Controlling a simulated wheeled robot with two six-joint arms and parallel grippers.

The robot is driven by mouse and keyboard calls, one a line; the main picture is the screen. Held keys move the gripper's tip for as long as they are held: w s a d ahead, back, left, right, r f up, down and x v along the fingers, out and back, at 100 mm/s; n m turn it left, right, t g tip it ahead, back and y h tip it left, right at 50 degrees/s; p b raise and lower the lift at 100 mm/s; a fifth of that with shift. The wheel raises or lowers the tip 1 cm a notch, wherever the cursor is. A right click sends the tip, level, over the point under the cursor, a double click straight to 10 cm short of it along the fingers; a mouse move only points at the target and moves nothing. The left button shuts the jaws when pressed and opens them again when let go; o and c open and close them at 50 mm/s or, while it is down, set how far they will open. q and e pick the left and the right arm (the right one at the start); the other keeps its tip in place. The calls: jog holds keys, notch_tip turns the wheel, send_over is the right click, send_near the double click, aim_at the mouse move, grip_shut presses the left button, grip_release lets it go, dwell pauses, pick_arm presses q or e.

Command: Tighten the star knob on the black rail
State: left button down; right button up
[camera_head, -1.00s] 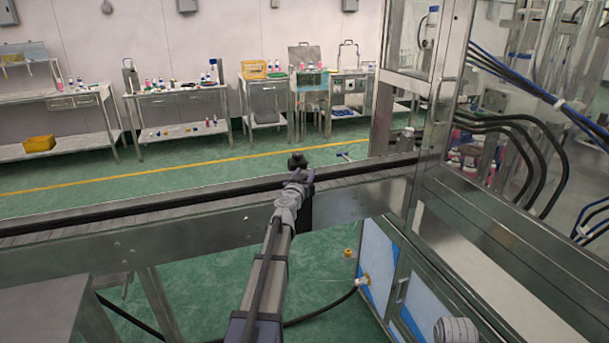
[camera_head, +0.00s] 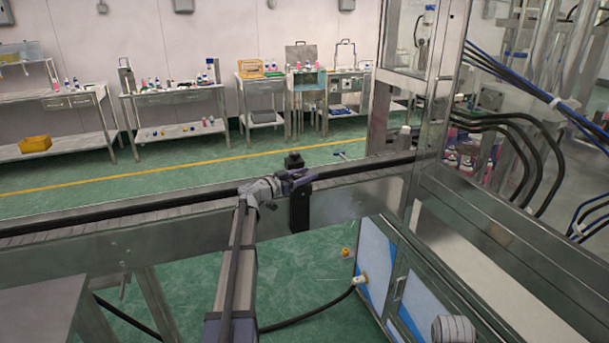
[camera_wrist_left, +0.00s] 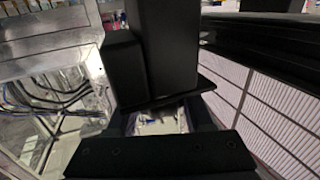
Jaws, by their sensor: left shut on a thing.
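The black rail (camera_head: 130,212) runs along the top of the metal conveyor. A black bracket (camera_head: 299,208) hangs on the conveyor's near side, and a small black block (camera_head: 294,160) stands above it. My left gripper (camera_head: 298,179) is at this bracket, between the block and its lower part, with its fingers pointing right. It is shut on the star knob, which the fingers hide. In the left wrist view, dark block-shaped parts (camera_wrist_left: 165,45) stand close in front of the camera, and the knob cannot be made out. My right gripper is not in view.
The slatted conveyor belt (camera_head: 350,180) runs across the view. A clear-panelled machine frame (camera_head: 415,120) with hoses stands on the right. Workbenches (camera_head: 175,105) line the far wall. A grey surface (camera_head: 40,310) is at the lower left.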

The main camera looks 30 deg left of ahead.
pick_arm(q)
jog(key=shift+s+d+m+g+h, duration=0.1)
jog(key=shift+d+m+g+h, duration=0.1)
jog(key=shift+m+g+h, duration=1.15)
jog(key=shift+t+h, duration=0.25)
jog(key=shift+h, duration=0.4)
jog(key=shift+c, duration=1.5)
grip_release()
jog(key=shift+d, duration=0.1)
jog(key=shift+s, duration=0.1)
jog(key=v, duration=0.7)
jog(key=shift+s+a, duration=0.25)
jog(key=shift+a, duration=0.05)
